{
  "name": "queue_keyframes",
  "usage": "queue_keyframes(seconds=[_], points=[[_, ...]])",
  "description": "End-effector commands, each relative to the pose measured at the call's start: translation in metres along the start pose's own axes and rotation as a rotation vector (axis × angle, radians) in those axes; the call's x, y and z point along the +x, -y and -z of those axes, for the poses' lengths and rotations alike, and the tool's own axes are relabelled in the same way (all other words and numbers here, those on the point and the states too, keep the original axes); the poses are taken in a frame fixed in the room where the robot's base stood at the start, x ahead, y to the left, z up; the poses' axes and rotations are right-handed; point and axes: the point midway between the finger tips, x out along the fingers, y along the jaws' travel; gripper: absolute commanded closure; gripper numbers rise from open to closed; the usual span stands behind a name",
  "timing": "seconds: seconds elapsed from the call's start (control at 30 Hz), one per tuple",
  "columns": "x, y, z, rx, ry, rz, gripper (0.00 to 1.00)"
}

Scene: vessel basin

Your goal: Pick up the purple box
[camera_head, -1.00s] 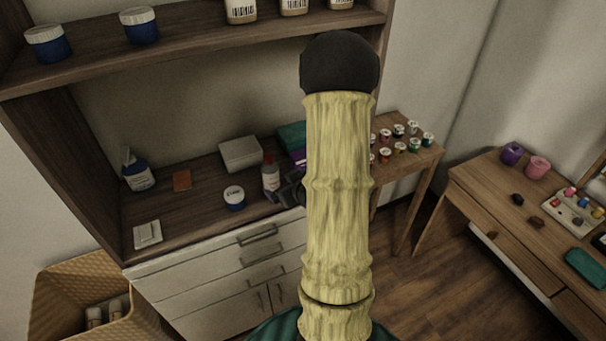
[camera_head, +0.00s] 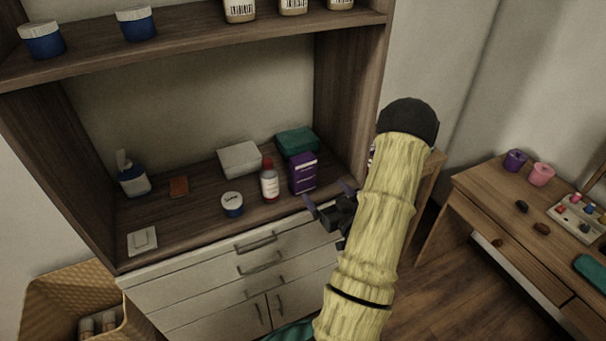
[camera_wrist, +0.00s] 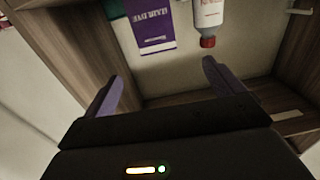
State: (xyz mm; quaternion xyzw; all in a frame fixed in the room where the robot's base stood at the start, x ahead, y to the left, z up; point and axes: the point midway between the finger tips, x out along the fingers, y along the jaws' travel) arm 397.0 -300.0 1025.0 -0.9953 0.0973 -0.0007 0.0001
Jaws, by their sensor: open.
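The purple box (camera_head: 302,173) stands upright on the cabinet's counter, near its right side wall. In the wrist view the purple box (camera_wrist: 152,27) shows at the top, upside down, with "HAIR DYE" lettering. My gripper (camera_head: 327,197) is open and empty, in front of the box and a little lower right of it, by the counter's front edge. In the wrist view my gripper's two purple fingers (camera_wrist: 163,80) are spread apart, with the box beyond them and not between them. The box's lower part is clear of my arm in the head view.
A red-capped bottle (camera_head: 269,182) stands close left of the box. A teal box (camera_head: 296,141) lies behind it, and a white box (camera_head: 239,158) is farther left. A blue jar (camera_head: 232,204) sits near the front. The cabinet's side wall (camera_head: 345,110) rises on the right.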

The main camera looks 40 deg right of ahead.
Motion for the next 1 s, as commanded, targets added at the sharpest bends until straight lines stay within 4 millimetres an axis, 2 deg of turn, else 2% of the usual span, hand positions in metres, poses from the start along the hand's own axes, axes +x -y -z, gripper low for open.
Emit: queue_keyframes(seconds=[0.6, 0.73, 1.0], points=[[0.104, 0.000, 0.003, 0.000, 0.000, 0.001, 0.06], [0.116, 0.000, 0.001, 0.000, 0.000, 0.001, 0.06], [0.117, 0.000, 0.000, 0.000, 0.001, 0.000, 0.06]])
